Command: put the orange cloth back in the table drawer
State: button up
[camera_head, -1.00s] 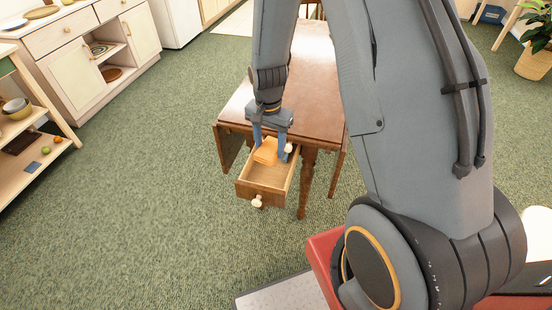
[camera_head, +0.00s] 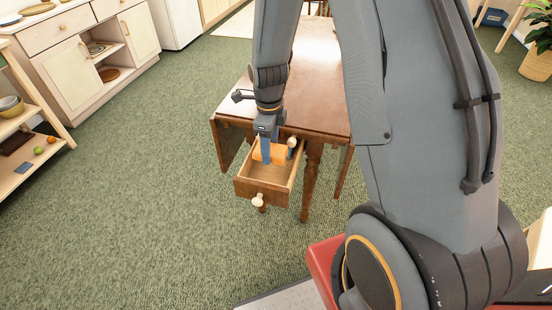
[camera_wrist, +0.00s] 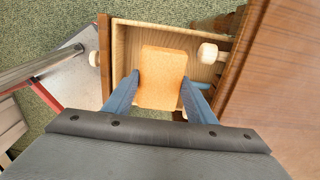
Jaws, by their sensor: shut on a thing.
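The orange cloth (camera_head: 277,154) is a folded block. My gripper (camera_head: 267,158) is shut on it, with one blue finger on each side. In the wrist view the cloth (camera_wrist: 162,72) lies between the two fingertips (camera_wrist: 161,88), over the drawer's pale wooden floor. The table drawer (camera_head: 262,190) is pulled open, with a round pale knob (camera_head: 257,201) on its front. The cloth is within the drawer's outline; I cannot tell whether it touches the floor. The drawer belongs to the brown wooden table (camera_head: 312,85).
A shelf (camera_head: 30,120) and a cabinet (camera_head: 85,60) stand at the left. The green carpet (camera_head: 140,180) left of the table is clear.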

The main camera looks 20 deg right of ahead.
aim_at(271, 174)
notch_tip(271, 174, down, 9)
jog(key=shift+r, duration=0.1)
dwell(0.4)
jog(key=shift+f, duration=0.2)
jog(key=o, duration=1)
jog(key=shift+o, duration=0.2)
